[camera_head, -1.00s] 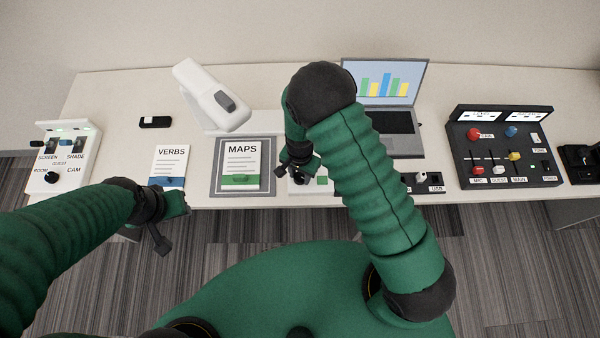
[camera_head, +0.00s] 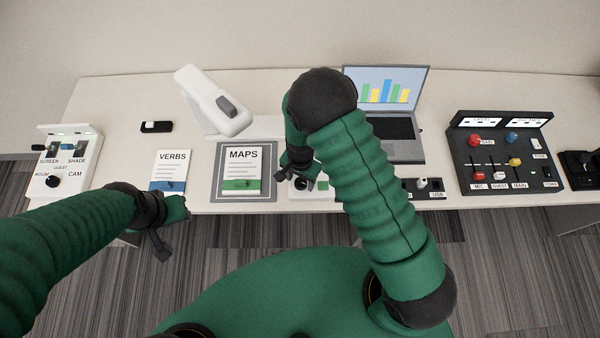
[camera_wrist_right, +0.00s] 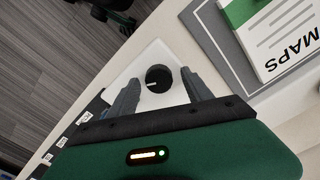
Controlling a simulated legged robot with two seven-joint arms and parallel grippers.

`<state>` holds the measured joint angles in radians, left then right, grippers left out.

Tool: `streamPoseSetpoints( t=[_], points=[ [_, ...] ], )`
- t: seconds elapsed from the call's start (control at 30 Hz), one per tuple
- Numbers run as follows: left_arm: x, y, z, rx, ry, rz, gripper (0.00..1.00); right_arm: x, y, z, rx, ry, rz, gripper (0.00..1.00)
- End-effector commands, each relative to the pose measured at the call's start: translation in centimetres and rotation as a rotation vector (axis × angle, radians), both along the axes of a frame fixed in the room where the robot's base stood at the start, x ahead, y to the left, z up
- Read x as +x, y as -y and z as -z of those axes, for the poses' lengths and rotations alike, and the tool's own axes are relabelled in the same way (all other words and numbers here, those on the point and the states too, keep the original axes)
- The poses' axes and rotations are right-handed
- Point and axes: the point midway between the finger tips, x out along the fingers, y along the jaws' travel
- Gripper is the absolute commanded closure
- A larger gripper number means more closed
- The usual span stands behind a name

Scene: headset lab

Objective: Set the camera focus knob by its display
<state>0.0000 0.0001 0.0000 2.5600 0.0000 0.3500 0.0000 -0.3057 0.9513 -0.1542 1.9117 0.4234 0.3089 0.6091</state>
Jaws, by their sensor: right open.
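The focus knob is a round black knob (camera_wrist_right: 158,78) with a white pointer mark, on a white panel (camera_wrist_right: 152,60) in the right wrist view. My right gripper (camera_wrist_right: 159,76) is open, its two grey fingers apart on either side of the knob, with gaps showing. In the head view my right gripper (camera_head: 288,176) is over the same white panel (camera_head: 297,193), at the table's front edge. A small green patch (camera_head: 322,185) beside it may be the display; no reading is legible. My left gripper (camera_head: 172,228) hangs in front of the table, apart from everything; its opening is unclear.
The MAPS booklet (camera_head: 241,170) on a grey mat lies left of the panel. The white document camera (camera_head: 216,104) stands behind. The laptop (camera_head: 386,95), mixer box (camera_head: 503,150) and left switch box (camera_head: 62,165) are farther off. Small black sockets (camera_head: 424,188) lie right.

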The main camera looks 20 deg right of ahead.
Motion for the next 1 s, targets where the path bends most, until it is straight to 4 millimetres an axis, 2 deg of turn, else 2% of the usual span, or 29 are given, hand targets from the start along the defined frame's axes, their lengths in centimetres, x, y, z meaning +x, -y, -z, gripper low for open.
streamPoseSetpoints(
  t=[0.17,0.4,0.6,0.77,1.0],
  points=[
    [0.0,0.0,0.1,0.000,0.000,0.000,0.64,0.2,-0.1,-3.5,0.001,0.006,-0.003,0.42],
    [0.0,0.0,0.1,0.000,0.000,0.000,0.64,0.2,-0.2,-10.7,0.001,0.006,-0.003,0.42],
    [0.0,0.0,0.1,0.000,0.000,0.000,0.64,0.2,-0.2,-15.0,0.001,0.003,-0.001,0.42],
    [0.0,0.0,0.1,0.000,0.000,0.000,0.64,0.1,-0.2,-16.3,0.000,0.000,0.000,0.42],
    [0.0,0.0,0.1,0.000,0.000,0.000,0.64,0.1,-0.1,-16.4,-0.001,-0.001,0.000,0.42]
  ],
)
